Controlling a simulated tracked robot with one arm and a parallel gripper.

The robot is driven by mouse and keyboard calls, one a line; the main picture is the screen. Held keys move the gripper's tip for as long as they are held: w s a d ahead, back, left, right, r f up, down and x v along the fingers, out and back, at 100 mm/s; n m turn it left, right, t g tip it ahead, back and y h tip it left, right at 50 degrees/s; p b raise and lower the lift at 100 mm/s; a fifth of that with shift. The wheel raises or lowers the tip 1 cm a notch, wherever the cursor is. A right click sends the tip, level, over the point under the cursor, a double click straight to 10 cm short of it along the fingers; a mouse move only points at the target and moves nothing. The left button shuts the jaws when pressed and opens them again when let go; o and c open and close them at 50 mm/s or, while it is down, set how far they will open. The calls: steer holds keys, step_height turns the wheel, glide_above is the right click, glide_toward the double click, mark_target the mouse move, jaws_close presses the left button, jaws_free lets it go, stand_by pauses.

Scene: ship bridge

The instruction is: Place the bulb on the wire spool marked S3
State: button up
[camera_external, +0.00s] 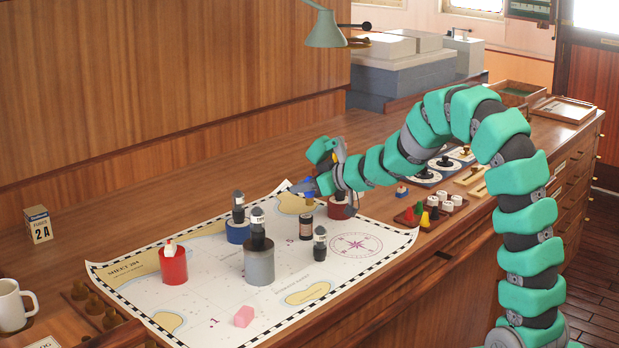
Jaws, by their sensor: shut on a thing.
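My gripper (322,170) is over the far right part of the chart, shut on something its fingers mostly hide. I cannot tell whether that is the bulb. Just below it is a dark red spool-like cylinder (340,209). Other such cylinders stand on the chart: red (174,267) with a small pale piece on top, blue (237,233) and grey (259,266), each with a dark labelled piece on top. A black labelled cylinder (306,228) stands left of the dark red one, with a blue piece (303,187) above it. No S3 mark is readable.
The chart (215,307) covers the front of the wooden desk. On it are a dark labelled piece (320,244) and a pink block (243,316). A rack of coloured pegs (430,213) stands right, a mug (14,304) left. A lamp (325,30) hangs behind.

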steer(key=shift+w+a, duration=0.4)
steer(key=shift+w, duration=0.1)
steer(key=shift+w+a+f, duration=0.1)
steer(key=shift+w+f, duration=0.05)
steer(key=shift+f, duration=0.1)
step_height(320, 180, down, 3)
steer(key=shift+f+b, duration=0.15)
steer(key=shift+b, duration=0.45)
steer(key=o, duration=1)
steer(key=shift+c, duration=0.2)
